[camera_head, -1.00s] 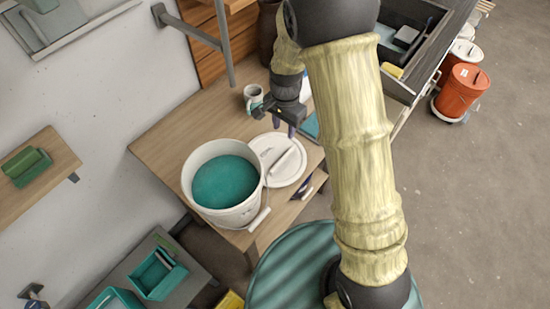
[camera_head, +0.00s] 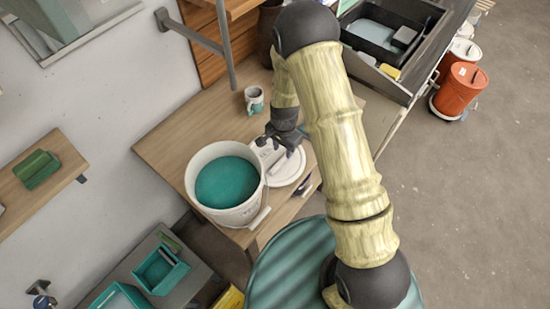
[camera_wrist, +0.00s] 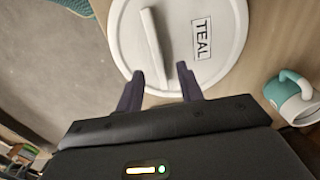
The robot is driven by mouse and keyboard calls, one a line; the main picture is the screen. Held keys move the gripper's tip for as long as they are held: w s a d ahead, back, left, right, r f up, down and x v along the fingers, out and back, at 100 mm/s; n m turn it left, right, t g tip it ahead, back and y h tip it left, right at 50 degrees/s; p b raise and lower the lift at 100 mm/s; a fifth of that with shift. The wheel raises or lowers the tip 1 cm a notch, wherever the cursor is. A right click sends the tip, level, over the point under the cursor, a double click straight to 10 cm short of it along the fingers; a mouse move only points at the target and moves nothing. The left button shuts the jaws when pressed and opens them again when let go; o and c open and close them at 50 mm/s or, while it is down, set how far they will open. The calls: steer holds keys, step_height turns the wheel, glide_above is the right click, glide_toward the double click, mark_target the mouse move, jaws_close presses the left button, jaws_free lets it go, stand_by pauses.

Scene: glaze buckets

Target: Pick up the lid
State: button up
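The round white lid (camera_head: 290,172) lies flat on the wooden table, just right of the white bucket (camera_head: 235,214) of teal glaze. In the wrist view the lid (camera_wrist: 217,62) shows a raised bar handle (camera_wrist: 155,48) and a label reading TEAL. My gripper (camera_wrist: 160,82) is open, its two dark fingers apart with nothing between them. The fingertips overlap the lid's near edge in the wrist view, with the handle beyond them. In the head view my gripper (camera_head: 276,142) is over the lid's far side and hides part of it.
A white and teal mug (camera_head: 254,100) stands on the table behind the bucket; it also shows in the wrist view (camera_wrist: 292,97). A metal shelf post (camera_head: 225,45) rises at the table's back. A dark sink unit (camera_head: 385,45) and orange buckets (camera_head: 462,90) are to the right.

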mark_target(282, 159)
steer(key=shift+f, duration=0.1)
steer(key=f+p, duration=0.2)
steer(key=shift+s+f+p, duration=0.35)
steer(key=shift+p, duration=0.05)
step_height(282, 159, down, 2)
steer(key=shift+f+p, duration=0.1)
steer(key=shift+p, duration=0.2)
steer(key=shift+f, duration=0.1)
steer(key=shift+w+f+b, duration=0.1)
steer(key=shift+f+b, duration=0.1)
steer(key=shift+b, duration=0.2)
stand_by(0.5)
jaws_close()
